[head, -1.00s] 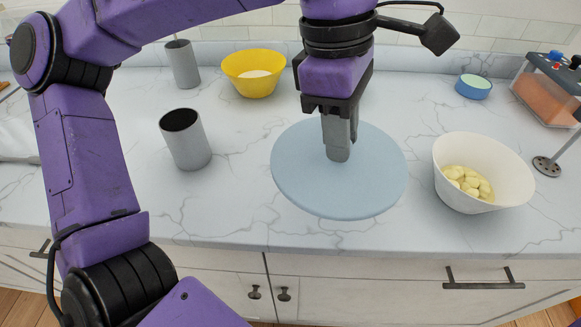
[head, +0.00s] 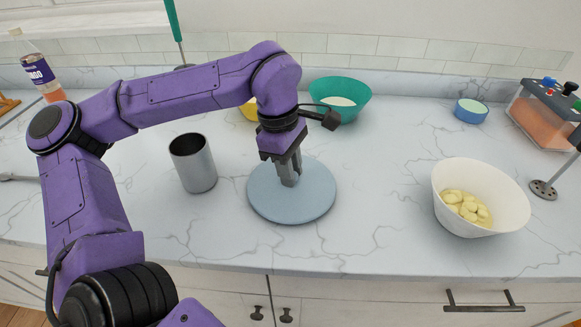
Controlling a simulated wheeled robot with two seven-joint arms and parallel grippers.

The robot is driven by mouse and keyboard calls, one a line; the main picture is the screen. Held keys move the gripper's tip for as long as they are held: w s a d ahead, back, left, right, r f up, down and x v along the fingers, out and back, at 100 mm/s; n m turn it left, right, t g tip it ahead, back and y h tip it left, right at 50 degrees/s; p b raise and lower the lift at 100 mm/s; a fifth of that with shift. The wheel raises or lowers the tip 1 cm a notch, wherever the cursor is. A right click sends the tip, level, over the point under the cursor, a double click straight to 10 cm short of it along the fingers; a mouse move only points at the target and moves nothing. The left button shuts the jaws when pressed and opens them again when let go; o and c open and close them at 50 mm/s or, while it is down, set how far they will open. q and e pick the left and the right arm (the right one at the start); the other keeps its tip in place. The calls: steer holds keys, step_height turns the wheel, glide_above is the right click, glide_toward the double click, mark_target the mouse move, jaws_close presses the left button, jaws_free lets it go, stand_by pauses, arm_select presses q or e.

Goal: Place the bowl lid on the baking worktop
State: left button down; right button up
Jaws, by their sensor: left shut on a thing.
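The bowl lid is a flat pale blue-grey disc (head: 312,203) in the middle of the head view. It is level, at or just above the white marble-patterned worktop (head: 370,235); I cannot tell whether it touches. My left gripper (head: 290,180) points down at the lid's centre and is shut on it, hiding the part between the fingers. My right gripper is not in view.
A grey metal cup (head: 193,165) stands close left of the lid. A teal bowl (head: 345,97) and a partly hidden yellow bowl (head: 249,109) stand behind. A white bowl (head: 485,195) with pale yellow pieces is at right. The worktop between lid and white bowl is clear.

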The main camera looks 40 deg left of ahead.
arm_select(q)
steer(key=shift+d, duration=0.1)
steer(key=c, duration=1)
jaws_free()
steer(key=shift+o, duration=0.2)
step_height(320, 180, up, 12)
steer(key=a+p, duration=0.1)
steer(key=a, duration=0.1)
steer(key=shift+s, duration=0.3)
